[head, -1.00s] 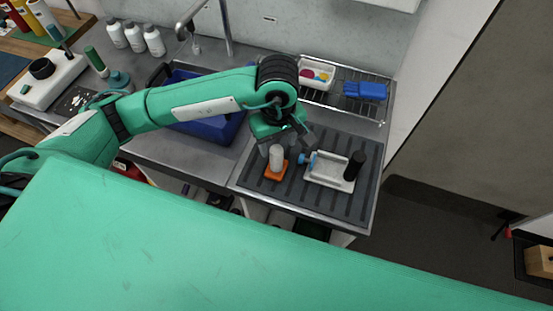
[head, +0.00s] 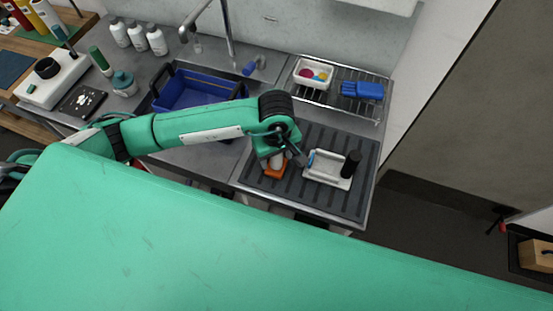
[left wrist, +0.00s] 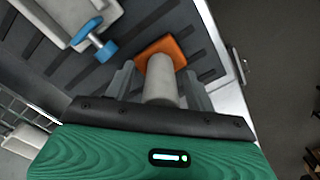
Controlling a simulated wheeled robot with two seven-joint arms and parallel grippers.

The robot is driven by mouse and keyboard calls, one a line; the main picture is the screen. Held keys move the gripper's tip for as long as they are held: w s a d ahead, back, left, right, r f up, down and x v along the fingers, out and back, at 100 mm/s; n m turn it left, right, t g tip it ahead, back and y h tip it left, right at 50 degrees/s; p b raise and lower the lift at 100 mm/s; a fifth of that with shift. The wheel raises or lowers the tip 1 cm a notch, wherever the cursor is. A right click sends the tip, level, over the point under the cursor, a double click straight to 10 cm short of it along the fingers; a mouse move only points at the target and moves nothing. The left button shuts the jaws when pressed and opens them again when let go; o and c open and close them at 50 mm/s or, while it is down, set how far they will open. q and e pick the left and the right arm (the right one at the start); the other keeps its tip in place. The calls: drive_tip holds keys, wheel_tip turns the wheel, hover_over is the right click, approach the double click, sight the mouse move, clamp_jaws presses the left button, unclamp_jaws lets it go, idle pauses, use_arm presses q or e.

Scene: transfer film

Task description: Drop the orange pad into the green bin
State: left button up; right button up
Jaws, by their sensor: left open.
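The orange pad (head: 274,170) lies on the dark ribbed mat at the front of the counter. A pale cylinder stands up from its middle; I cannot tell whether it is fixed to the pad. My left gripper (head: 280,157) is right over it, pointing down and partly hiding it. In the left wrist view the pad (left wrist: 172,47) shows beyond the open fingers (left wrist: 159,84), with the pale cylinder (left wrist: 160,80) between them. I see no gap closed on the cylinder. I cannot make out a green bin in either view. My right gripper is out of view.
Behind are a wire rack (head: 338,98) and a sink with a blue basin (head: 188,90).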

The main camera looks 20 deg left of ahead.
use_arm(q)
drive_tip(key=c, duration=1)
drive_tip(key=shift+r, duration=0.15)
drive_tip(key=shift+c, duration=0.2)
